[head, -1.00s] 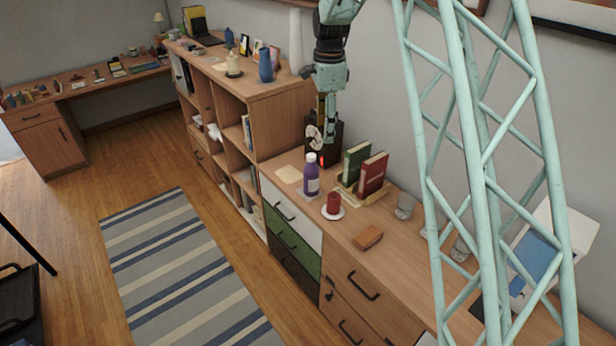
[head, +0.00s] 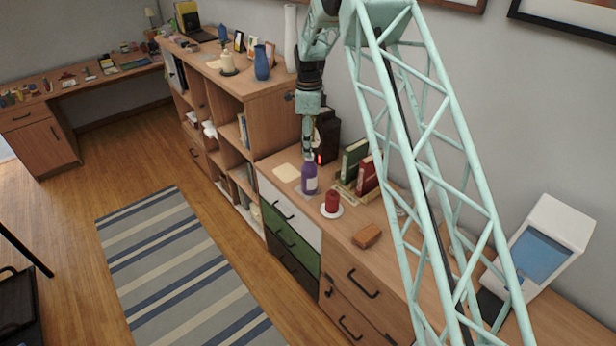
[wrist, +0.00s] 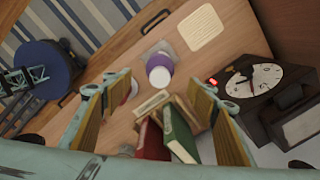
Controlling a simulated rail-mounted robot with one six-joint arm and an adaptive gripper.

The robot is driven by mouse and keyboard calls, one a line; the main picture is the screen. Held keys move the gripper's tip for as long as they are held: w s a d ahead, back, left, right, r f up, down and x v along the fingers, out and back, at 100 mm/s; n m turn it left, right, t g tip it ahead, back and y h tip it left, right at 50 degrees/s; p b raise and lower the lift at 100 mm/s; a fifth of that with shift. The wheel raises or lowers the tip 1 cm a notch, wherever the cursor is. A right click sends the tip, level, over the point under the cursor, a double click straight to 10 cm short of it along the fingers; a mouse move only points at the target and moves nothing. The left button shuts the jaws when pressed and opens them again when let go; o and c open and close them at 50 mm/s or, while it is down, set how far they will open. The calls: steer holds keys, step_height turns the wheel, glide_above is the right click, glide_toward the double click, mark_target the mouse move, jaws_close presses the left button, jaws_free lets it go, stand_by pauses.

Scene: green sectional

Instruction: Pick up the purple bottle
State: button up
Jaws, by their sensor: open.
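The purple bottle (head: 309,180) with a white cap and pale label stands upright on the dresser top, near its front edge. In the wrist view the bottle (wrist: 160,75) shows from above, its white cap towards me, beyond and between my fingers. My gripper (head: 309,150) points down just above and behind the bottle in the head view. In the wrist view my gripper (wrist: 150,105) has its two fingers spread wide with nothing held between them. Whether a finger touches the bottle is not clear.
A black clock (wrist: 254,80) stands behind the bottle. Green and red books (head: 354,160) in a wooden holder are to the right. A red candle (head: 332,202) on a white dish and a wooden block (head: 367,236) are nearby. A taller shelf (head: 262,100) rises to the left.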

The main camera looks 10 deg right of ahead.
mark_target(309, 162)
steer(key=shift+f, duration=0.15)
steer(key=shift+f+p, duration=0.4)
steer(key=shift+f, duration=3.75)
steer(key=shift+f, duration=0.15)
steer(key=shift+d+f+p, duration=0.15)
steer(key=shift+f+p, duration=0.35)
steer(key=shift+f, duration=1.95)
steer(key=c, duration=1.2)
steer(key=shift+r, duration=0.1)
steer(key=shift+r+b, duration=0.65)
steer(key=shift+r, duration=4.3)
